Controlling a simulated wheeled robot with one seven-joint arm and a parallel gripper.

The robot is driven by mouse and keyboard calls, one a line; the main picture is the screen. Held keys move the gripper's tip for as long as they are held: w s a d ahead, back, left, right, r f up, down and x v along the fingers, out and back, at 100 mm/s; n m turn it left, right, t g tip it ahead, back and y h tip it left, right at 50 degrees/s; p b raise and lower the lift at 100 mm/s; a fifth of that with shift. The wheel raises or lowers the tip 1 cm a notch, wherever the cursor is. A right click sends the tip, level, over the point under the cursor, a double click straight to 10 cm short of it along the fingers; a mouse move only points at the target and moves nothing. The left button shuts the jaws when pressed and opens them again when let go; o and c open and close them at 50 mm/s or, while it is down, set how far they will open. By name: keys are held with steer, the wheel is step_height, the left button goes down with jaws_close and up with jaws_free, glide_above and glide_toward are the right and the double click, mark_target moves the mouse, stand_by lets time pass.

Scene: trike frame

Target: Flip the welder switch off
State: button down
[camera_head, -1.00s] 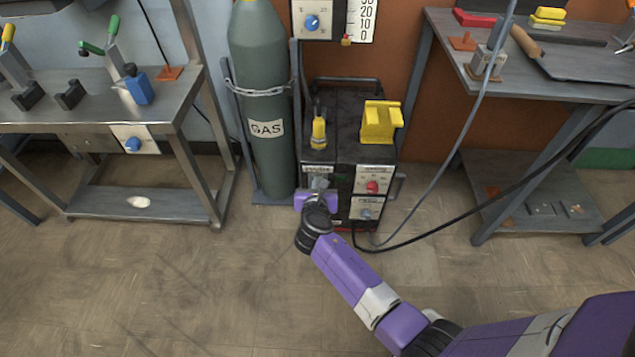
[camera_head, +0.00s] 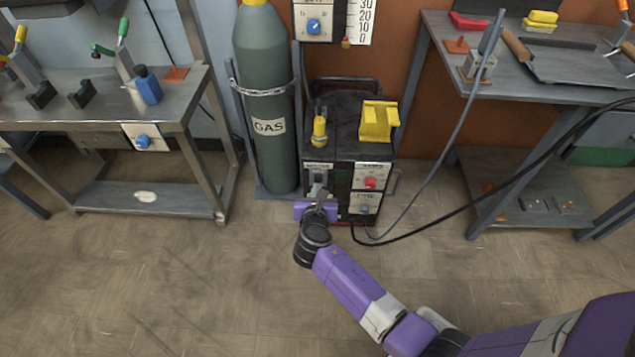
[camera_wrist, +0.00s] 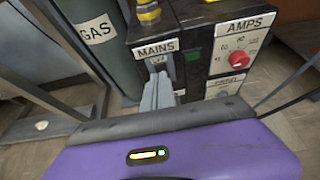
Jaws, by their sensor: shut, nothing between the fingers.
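The welder (camera_head: 347,130) is a dark box on the floor with control plates on its front. In the wrist view its upper left plate reads MAINS (camera_wrist: 155,47), and the grey mains switch (camera_wrist: 161,63) sits right below the label. The lower part of the switch is hidden behind my fingers, and its position is too small to read. My gripper (camera_head: 318,188) is shut and empty in front of the mains panel. Its grey fingers also show in the wrist view (camera_wrist: 158,92), pointing at the switch. I cannot tell whether they touch it.
A red AMPS knob (camera_wrist: 239,57) is right of the mains panel. A chained gas cylinder (camera_head: 264,100) stands close on the left. Cables (camera_head: 420,222) run from the welder to the right. Metal tables (camera_head: 85,115) stand at both sides, and the floor in front is clear.

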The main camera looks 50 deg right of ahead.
steer(key=r+p+v, duration=0.1)
steer(key=p+v, duration=0.1)
steer(key=v, duration=0.4)
steer(key=shift+r, duration=0.3)
